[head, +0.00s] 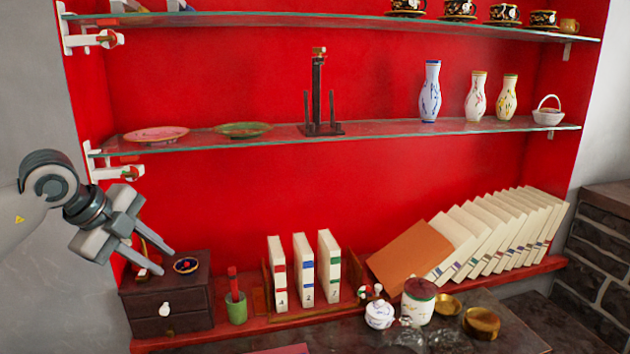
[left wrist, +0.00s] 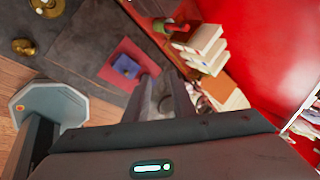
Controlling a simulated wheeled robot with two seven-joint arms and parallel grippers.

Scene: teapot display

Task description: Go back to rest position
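My left gripper (head: 167,262) comes in from the left in the head view. It hangs in the air in front of the small dark drawer box (head: 165,310), at the left end of the red bottom shelf. Its two fingers stand apart, and I see nothing held between them. In the left wrist view the fingers (left wrist: 163,98) also show with a gap, above a dark surface with a red mat. My right gripper is in neither view.
Glass shelves (head: 390,128) carry plates, vases and cups. Below are upright books (head: 303,270), leaning books (head: 500,235), a green cup (head: 236,308), a white pot (head: 379,314) and a red-lidded jar (head: 418,302). A blue object (left wrist: 126,67) lies on a red mat (left wrist: 112,76).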

